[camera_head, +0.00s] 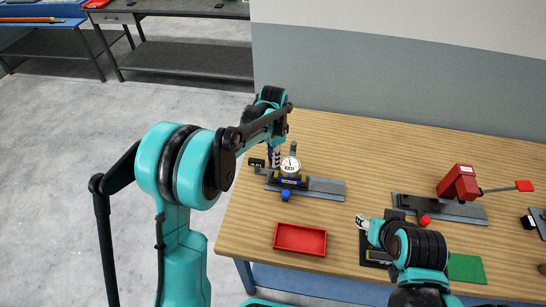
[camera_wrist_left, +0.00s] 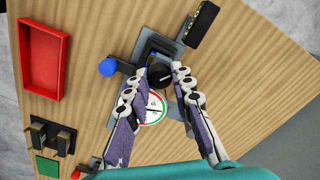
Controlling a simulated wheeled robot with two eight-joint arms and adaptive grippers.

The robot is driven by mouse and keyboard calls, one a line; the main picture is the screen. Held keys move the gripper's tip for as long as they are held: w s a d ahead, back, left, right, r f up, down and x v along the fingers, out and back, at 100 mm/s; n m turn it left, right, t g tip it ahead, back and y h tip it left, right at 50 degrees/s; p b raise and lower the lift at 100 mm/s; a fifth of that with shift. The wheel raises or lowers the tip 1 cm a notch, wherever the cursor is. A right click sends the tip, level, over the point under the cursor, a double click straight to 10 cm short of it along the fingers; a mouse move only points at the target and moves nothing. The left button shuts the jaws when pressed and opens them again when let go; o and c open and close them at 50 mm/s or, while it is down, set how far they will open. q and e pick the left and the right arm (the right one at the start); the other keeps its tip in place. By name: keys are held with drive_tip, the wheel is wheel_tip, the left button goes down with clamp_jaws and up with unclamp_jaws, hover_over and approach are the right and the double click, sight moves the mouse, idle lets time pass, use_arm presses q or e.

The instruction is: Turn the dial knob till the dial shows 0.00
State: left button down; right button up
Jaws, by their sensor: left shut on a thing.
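The dial gauge (camera_head: 290,167) stands on a grey fixture at the left end of the wooden table. In the left wrist view its white face (camera_wrist_left: 153,110) has a green and red rim and is partly covered by a finger; I cannot read its needle. The black dial knob (camera_wrist_left: 159,76) lies between the fingertips of my left gripper (camera_wrist_left: 158,83), which is shut on it. In the head view the left gripper (camera_head: 273,157) is just left of the dial. A small black readout (camera_head: 256,163) stands beside it, its digits too small to read. My right gripper (camera_head: 364,224) is low over the table, fingers unclear.
A blue knob (camera_head: 285,196) sits at the fixture's front. A red tray (camera_head: 300,239) lies nearer the table's front edge. To the right are a red block device (camera_head: 460,182) on a grey plate and a green mat (camera_head: 466,268). Bare wood lies between the fixture and the tray.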

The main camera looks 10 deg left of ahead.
use_arm(q)
drive_tip(key=c, duration=1.3)
unclamp_jaws()
